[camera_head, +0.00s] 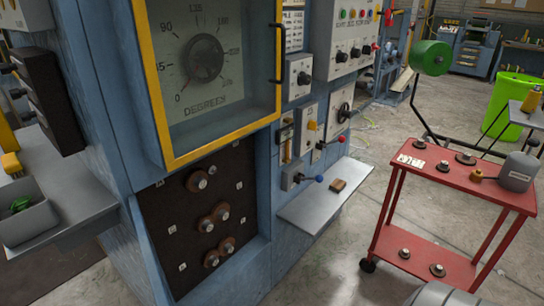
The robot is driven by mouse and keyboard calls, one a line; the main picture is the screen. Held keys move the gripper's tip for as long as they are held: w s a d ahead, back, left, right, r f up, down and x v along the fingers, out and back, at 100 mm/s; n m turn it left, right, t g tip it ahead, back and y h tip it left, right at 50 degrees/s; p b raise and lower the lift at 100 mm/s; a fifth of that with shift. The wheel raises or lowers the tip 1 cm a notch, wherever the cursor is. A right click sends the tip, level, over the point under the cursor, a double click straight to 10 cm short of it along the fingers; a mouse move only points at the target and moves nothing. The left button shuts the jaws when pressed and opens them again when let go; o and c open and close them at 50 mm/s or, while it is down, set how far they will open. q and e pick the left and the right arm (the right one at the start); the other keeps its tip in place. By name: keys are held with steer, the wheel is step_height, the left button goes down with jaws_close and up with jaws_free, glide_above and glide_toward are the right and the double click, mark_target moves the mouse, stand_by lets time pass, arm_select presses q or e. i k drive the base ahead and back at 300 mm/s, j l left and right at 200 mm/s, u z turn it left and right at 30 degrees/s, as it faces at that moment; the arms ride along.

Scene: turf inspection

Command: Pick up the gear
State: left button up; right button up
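I cannot tell for sure which thing is the gear. On the black panel (166,222) under the large dial, several brown round wheels with metal hubs are mounted, such as the top wheel (196,181) and the bottom wheel (219,250). Several small dark round parts with light centres lie on the red cart (494,196) at the right, such as a part on its top shelf (465,158) and a part on its lower shelf (404,253). Teeth are too small to make out.
A blue machine with a yellow-framed dial (205,60) fills the left and centre. A grey ledge (310,208) juts from it, with a small brown block (338,186). A grey bin (27,222) sits far left. Concrete floor (330,265) is clear between machine and cart.

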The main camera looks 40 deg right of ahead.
mark_target(419, 144)
steer(key=k, duration=0.75)
steer(key=k+z, duration=0.15)
steer(key=z, duration=0.25)
steer(key=k+l+z, duration=0.1)
steer(key=z, duration=0.35)
steer(key=k+l+z, duration=0.15)
steer(key=z, duration=0.25)
steer(key=i+z, duration=0.5)
steer(key=i+j+z, duration=0.35)
steer(key=i+z, duration=0.15)
steer(key=i, duration=0.2)
steer(key=i+j, duration=0.4)
steer(key=i, duration=0.25)
steer(key=u, duration=2.3)
steer(key=z, duration=1.7)
